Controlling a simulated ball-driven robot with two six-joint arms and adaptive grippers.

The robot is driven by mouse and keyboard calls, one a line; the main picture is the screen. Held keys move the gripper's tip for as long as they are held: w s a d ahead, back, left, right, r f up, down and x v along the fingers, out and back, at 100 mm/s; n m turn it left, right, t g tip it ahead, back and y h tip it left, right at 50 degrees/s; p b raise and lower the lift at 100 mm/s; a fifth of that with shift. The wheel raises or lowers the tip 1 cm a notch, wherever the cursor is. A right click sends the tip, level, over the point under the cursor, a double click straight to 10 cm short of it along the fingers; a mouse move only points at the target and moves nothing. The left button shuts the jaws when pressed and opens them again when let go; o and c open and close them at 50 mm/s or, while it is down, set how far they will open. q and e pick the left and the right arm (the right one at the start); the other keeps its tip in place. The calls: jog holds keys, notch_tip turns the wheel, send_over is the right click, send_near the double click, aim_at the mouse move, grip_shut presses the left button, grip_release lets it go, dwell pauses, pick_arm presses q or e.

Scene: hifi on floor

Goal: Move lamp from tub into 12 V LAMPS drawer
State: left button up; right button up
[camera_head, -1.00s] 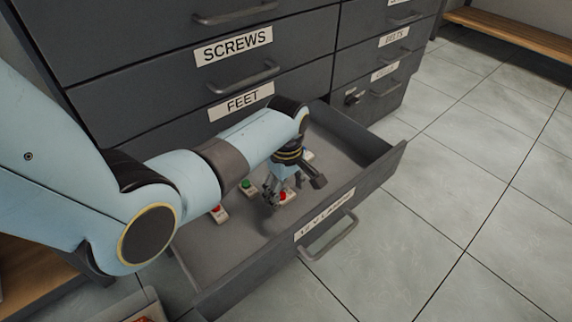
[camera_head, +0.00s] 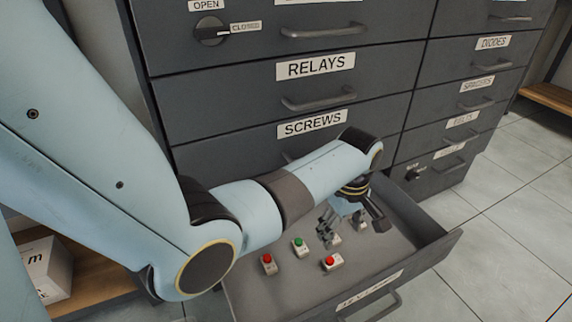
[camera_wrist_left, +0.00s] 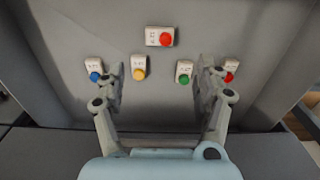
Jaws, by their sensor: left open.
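The open drawer (camera_head: 405,278) has a label on its front that I cannot fully read in the head view. Several small white lamp units with coloured caps lie on its floor. A red-capped one (camera_head: 332,262) lies nearest the front, and it also shows at the top of the left wrist view (camera_wrist_left: 160,37). Behind it are a green one (camera_head: 299,247), another red one (camera_head: 268,263), a yellow one (camera_wrist_left: 139,67) and a blue one (camera_wrist_left: 94,69). My left gripper (camera_head: 343,222) is open and empty, behind and apart from the front red lamp. My right gripper and the tub are not in view.
Dark cabinet drawers, including RELAYS (camera_head: 315,66) and SCREWS (camera_head: 312,124), rise behind the arm. A rotary OPEN/CLOSED knob (camera_head: 210,31) is at upper left. A white box (camera_head: 45,268) stands on a wooden shelf at lower left. Tiled floor at right is clear.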

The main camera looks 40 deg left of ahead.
pick_arm(q)
jog(key=s+a+f+m+t, duration=0.1)
jog(key=s+a+m, duration=0.2)
jog(key=s+m, duration=0.85)
jog(key=s+r+m, duration=0.2)
jog(key=s+r, duration=0.1)
jog(key=s, duration=0.5)
jog(key=s+r+m+t, duration=0.1)
jog(key=s+r, duration=0.3)
jog(key=s, duration=0.5)
jog(key=shift+s+d+r+m, duration=0.15)
jog(key=shift+d+m, duration=0.1)
jog(key=shift+m, duration=0.1)
